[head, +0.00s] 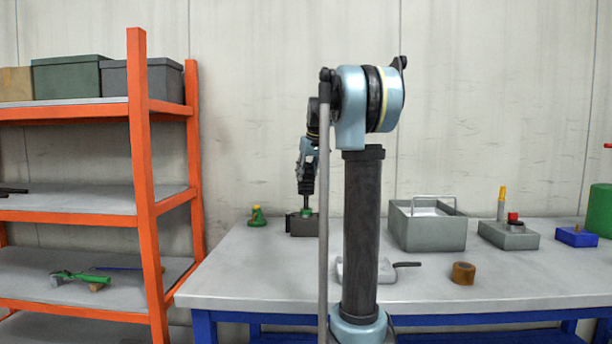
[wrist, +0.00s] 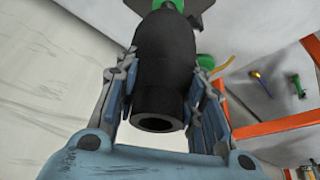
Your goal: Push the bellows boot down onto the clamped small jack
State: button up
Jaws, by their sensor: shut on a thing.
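My gripper (wrist: 165,92) is shut on the black bellows boot (wrist: 163,55), with a finger on each side of it. The boot's open round end faces the wrist camera. Its far end points at the green small jack (wrist: 166,4), which mostly hides behind it. In the head view my gripper (head: 306,184) points down above the dark grey clamp (head: 304,227) at the table's back left. A bit of the green jack (head: 306,212) shows at the clamp's top, just below the boot. I cannot tell how far the boot covers the jack.
A green and yellow piece (head: 257,217) stands left of the clamp. A grey handled box (head: 428,232), a brown cylinder (head: 463,273) and a grey block (head: 508,236) stand to the right. An orange shelf (head: 143,180) rises beside the table's left edge.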

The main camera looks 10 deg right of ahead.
aim_at(306, 195)
jog(key=shift+f, duration=4.6)
dwell(0.6)
jog(key=o, duration=1.2)
